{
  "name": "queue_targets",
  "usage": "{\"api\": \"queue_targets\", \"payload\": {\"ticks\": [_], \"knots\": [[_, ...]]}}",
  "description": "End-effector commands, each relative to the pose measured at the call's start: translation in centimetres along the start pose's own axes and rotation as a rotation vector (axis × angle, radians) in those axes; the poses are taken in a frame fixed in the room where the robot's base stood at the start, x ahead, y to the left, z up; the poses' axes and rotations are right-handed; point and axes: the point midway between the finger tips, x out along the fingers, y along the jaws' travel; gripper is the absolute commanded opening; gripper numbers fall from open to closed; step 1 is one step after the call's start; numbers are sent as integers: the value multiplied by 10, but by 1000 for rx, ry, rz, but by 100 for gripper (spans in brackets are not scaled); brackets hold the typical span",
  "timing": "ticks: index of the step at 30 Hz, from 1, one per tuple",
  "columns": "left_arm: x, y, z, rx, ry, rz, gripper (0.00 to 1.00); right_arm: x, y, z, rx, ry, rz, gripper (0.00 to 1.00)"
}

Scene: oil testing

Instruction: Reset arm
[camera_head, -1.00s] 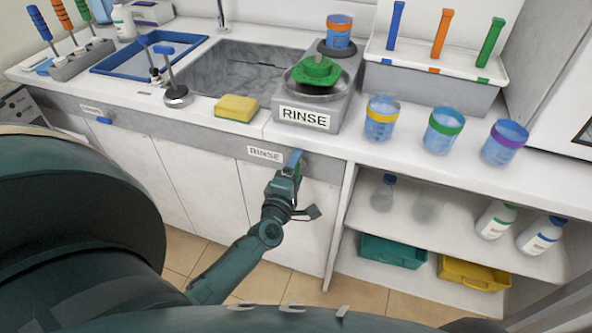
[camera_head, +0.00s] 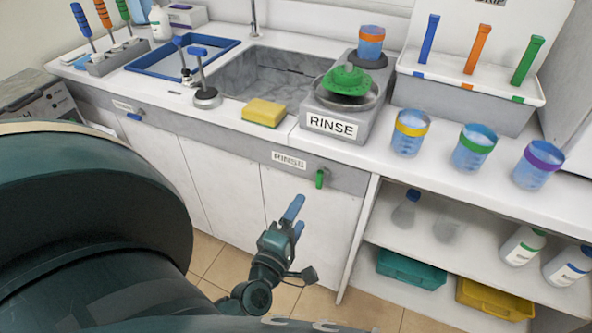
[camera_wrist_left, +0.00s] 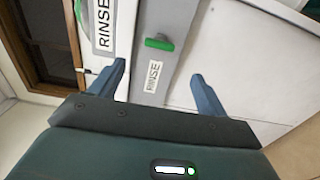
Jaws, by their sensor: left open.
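My left gripper (camera_head: 296,217) is open and empty in the head view, in front of the white cabinet doors and below the counter edge. Its blue fingers point up toward a green handle (camera_head: 320,178) on the grey counter front, with a gap between them. In the left wrist view the two fingers (camera_wrist_left: 157,85) are spread apart, and the green handle (camera_wrist_left: 159,44) lies beyond them, beside a RINSE label (camera_wrist_left: 152,76). My right gripper is not in view.
The counter holds a yellow sponge (camera_head: 264,112), a RINSE station with a green piece (camera_head: 347,80), and blue cups with yellow (camera_head: 408,134), green (camera_head: 473,150) and purple (camera_head: 538,166) bands. A sink (camera_head: 270,75) is behind. Shelves at right hold bottles and bins.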

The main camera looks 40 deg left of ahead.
Motion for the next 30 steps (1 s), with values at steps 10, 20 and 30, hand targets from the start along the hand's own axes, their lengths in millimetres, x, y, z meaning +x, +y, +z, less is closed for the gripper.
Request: {"api": "queue_targets", "payload": {"ticks": [10, 20, 30], "knots": [[-4, 1, 0, -1, 0, 1, 76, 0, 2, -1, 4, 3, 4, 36], [-4, 2, 3, 19, -14, -2, 76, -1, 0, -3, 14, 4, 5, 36], [-57, 6, 103, 926, -561, -56, 76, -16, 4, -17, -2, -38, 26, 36]]}}
